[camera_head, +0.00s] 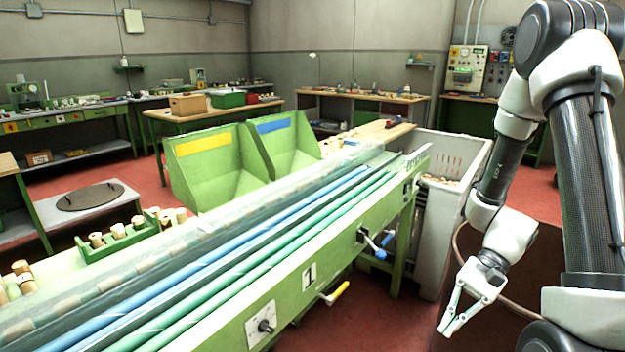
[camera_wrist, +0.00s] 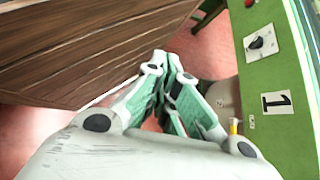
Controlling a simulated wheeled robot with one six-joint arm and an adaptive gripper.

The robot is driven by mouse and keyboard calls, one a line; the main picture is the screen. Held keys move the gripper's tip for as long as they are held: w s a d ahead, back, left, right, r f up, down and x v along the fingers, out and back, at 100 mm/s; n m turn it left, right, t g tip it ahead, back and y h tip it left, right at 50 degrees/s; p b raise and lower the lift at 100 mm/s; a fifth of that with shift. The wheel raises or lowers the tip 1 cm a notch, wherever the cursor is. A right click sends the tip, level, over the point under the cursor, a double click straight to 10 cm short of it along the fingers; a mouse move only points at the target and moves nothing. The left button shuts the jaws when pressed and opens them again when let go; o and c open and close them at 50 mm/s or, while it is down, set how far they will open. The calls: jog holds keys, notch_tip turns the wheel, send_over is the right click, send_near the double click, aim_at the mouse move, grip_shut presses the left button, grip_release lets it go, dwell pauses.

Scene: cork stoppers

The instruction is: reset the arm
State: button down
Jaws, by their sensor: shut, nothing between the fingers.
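My gripper (camera_head: 452,322) hangs low at the right of the head view, at the end of my bent arm. It points down and is apart from the green machine. In the wrist view my gripper (camera_wrist: 170,65) has its fingers together, with nothing between them. The green machine (camera_head: 290,290) with the number 1 plate stands to its left in the head view. The machine's green side panel (camera_wrist: 270,90) shows at the right of the wrist view.
A brown wooden surface (camera_wrist: 80,50) lies left of my gripper in the wrist view. A pale bin (camera_head: 452,215) stands beyond the machine. Green hoppers (camera_head: 205,170) and a green tray of corks (camera_head: 100,250) are at the machine's far side. Red floor (camera_head: 385,325) is open between.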

jog(key=s+d+r+n+t+h, duration=0.1)
jog(key=d+r+n+t+h, duration=0.1)
jog(key=r, duration=0.6)
jog(key=s+d+r+n+t+h, duration=0.1)
jog(key=d+r+n+t+h, duration=0.2)
jog(key=r, duration=0.6)
jog(key=s+d+r+n+t+h, duration=0.2)
jog(key=d+r+n+t+h, duration=0.1)
jog(key=r, duration=0.5)
jog(key=shift+d+r+n+t, duration=0.35)
jog(key=shift+n+t, duration=0.05)
jog(key=shift+t, duration=0.5)
jog(key=shift+s, duration=0.1)
